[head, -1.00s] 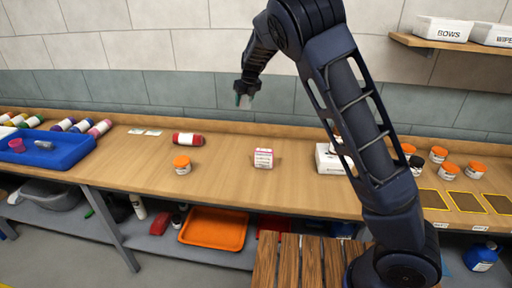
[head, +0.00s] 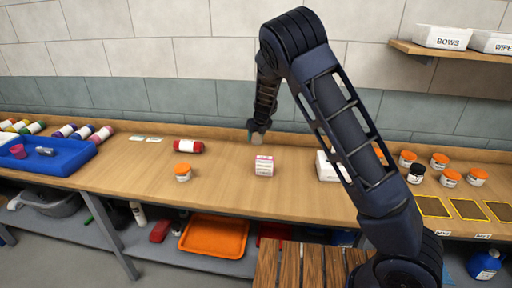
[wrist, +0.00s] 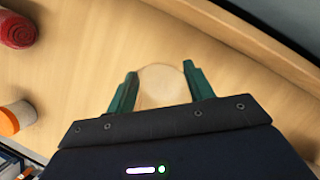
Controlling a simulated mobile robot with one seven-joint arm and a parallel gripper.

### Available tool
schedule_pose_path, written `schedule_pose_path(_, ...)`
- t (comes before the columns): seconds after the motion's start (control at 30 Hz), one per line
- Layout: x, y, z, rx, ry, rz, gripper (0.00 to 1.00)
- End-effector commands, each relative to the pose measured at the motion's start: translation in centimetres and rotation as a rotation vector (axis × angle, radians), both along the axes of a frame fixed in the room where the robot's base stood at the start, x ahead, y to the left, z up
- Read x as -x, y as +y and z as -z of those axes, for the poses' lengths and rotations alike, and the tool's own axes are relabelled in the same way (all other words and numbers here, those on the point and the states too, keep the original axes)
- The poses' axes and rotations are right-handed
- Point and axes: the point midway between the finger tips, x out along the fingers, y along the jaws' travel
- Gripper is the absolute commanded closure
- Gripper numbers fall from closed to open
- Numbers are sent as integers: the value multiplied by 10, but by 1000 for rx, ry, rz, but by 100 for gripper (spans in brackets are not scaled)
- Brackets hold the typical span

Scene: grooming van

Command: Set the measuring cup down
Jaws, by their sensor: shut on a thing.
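The measuring cup (wrist: 162,86) looks pale and see-through, with a round outline, between the two green fingers in the wrist view. My gripper (wrist: 161,88) is shut on it. In the head view my gripper (head: 257,130) points down over the back part of the wooden counter (head: 222,185), behind the pink-and-white box. The cup (head: 257,139) shows there as a small greyish shape below the fingers. I cannot tell whether its base touches the counter.
A pink-and-white box (head: 264,166) stands just in front of the gripper. A blue tray (head: 62,157) is at far left. A white box (head: 328,167) and several jars are right. Counter between bottle and gripper is clear.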

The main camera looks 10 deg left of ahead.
Motion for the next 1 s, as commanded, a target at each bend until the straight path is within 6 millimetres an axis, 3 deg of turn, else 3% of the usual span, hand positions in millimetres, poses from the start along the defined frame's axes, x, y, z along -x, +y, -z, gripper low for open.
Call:
schedule_pose_path(0.33, 0, 0, 26, 0, 0, 1, 69)
schedule_pose_path(0.6, 0, 0, 58, 0, 2, 1, 69)
schedule_pose_path(1.0, 0, 0, 62, 0, 0, 0, 69)
